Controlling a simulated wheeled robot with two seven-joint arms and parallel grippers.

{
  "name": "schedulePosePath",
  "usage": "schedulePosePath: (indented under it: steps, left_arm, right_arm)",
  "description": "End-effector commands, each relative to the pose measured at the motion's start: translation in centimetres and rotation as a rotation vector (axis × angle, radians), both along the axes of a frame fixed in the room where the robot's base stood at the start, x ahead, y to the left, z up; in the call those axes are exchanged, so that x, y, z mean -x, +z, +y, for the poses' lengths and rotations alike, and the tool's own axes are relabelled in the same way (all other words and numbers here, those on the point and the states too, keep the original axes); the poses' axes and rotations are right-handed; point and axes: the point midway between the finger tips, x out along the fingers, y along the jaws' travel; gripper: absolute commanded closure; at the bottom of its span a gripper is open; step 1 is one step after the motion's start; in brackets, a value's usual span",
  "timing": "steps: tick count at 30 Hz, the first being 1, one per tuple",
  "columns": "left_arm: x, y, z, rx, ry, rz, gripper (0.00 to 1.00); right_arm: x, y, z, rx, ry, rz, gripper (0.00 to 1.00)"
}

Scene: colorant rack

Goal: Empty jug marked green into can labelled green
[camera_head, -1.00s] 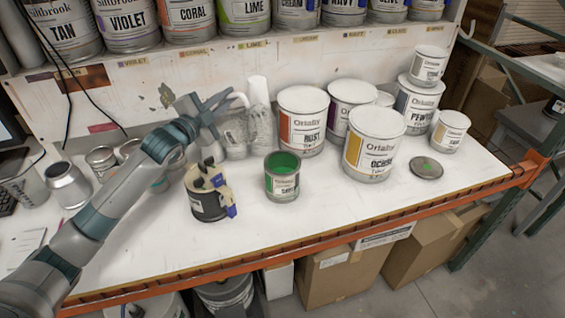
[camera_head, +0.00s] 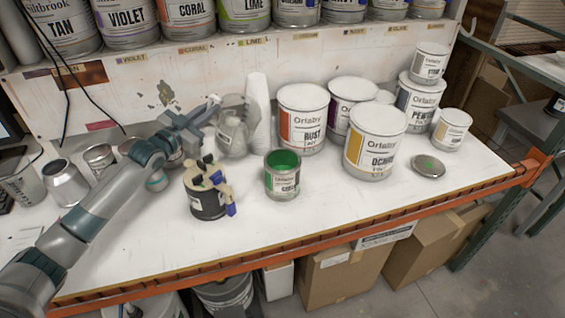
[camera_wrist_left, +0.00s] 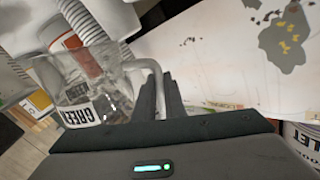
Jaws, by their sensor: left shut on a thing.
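In the left wrist view the jug (camera_wrist_left: 88,92) shows a white label reading GREEN. My left gripper (camera_head: 212,106) is shut on the jug's handle, which sits between the fingers in the wrist view (camera_wrist_left: 160,95). What the jug holds is hard to make out. The open can (camera_head: 282,187) with a green label and green inside stands on the bench, in front of and right of the jug. My right gripper is not in view.
A dark pot with tan and blue clamps (camera_head: 207,200) stands left of the green can. The Rust can (camera_head: 302,125) and Ochre can (camera_head: 373,150) stand to the right. A round lid (camera_head: 428,166) lies flat. White cups (camera_head: 259,105) are stacked behind. The front of the bench is clear.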

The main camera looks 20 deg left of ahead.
Motion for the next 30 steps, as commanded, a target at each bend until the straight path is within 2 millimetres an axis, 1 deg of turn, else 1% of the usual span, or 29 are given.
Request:
schedulePosePath:
  steps: [1, 3, 9, 12, 17, 26, 30]
  left_arm:
    - [-0.1, -0.7, 0.3, 0.045, 0.000, 0.010, 1.00]
    - [-0.2, -1.3, 0.7, 0.108, 0.000, 0.024, 1.00]
    - [-0.3, -2.5, 1.4, 0.259, 0.000, 0.056, 1.00]
    - [-0.3, -2.8, 1.6, 0.305, 0.000, 0.065, 1.00]
    - [-0.3, -3.0, 1.6, 0.338, -0.001, 0.072, 1.00]
    - [-0.4, -3.0, 1.6, 0.339, -0.001, 0.072, 1.00]
    - [-0.4, -2.5, 1.6, 0.338, -0.001, 0.072, 1.00]
  right_arm:
    - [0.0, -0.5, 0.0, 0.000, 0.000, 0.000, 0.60]
    - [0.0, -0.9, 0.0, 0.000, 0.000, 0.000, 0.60]
    - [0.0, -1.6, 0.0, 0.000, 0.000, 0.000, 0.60]
    - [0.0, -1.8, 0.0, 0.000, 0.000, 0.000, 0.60]
    - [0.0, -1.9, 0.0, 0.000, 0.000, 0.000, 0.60]
    - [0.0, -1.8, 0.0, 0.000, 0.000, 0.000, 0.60]
    - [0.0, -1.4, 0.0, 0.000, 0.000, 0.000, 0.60]
